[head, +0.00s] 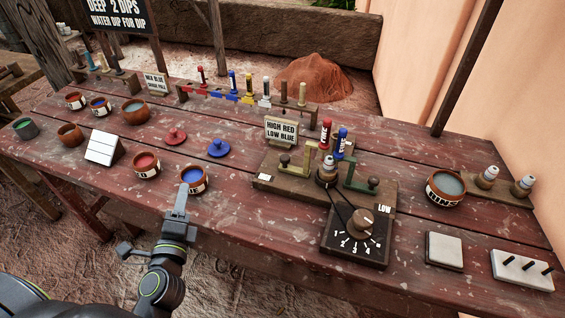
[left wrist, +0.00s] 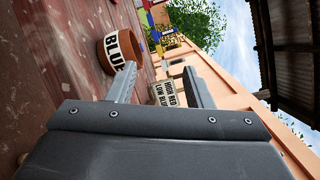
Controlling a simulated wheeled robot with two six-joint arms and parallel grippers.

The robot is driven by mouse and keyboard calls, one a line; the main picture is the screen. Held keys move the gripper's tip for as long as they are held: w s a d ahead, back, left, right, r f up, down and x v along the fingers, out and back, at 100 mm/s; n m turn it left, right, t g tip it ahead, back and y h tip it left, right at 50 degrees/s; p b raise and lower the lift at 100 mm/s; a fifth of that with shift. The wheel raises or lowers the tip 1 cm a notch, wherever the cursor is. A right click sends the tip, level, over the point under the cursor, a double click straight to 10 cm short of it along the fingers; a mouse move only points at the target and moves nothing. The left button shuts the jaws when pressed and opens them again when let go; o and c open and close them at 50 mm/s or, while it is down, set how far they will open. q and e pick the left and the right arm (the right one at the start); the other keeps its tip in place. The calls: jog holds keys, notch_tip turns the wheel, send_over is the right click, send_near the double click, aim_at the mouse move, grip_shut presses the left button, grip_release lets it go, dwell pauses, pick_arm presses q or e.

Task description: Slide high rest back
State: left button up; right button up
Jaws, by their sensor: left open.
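A wooden stand (head: 300,190) sits right of centre on the table in the head view. A yellowish bracket with a dark knob (head: 284,161) is on its left side; a white label (head: 264,177) near it is too small to read. A green bracket with a dark knob (head: 373,183) is on its right side, near a label reading LOW (head: 385,209). I cannot tell for certain which is the high rest. My left gripper (head: 183,192) is seen edge-on at the blue pot (head: 193,180), well left of the stand. In the left wrist view its fingers (left wrist: 160,88) are apart and empty.
A sign reading HIGH RED LOW BLUE (head: 281,130) stands behind the stand; red (head: 326,132) and blue (head: 341,140) sticks rise beside it. A numbered dial (head: 354,240) is in front. A red pot (head: 147,165) and two lids lie left. The table between gripper and stand is clear.

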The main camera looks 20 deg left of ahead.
pick_arm(q)
jog(key=w+d+r+m+t+h, duration=0.1)
jog(key=w+d+m+t+h, duration=0.1)
jog(key=d+m+h, duration=0.45)
jog(key=m+g+h, duration=0.2)
jog(key=m+h, duration=0.3)
jog(key=m, duration=0.9)
send_near(282, 162)
jog(key=p+x, duration=0.2)
jog(key=x, duration=0.7)
grip_shut()
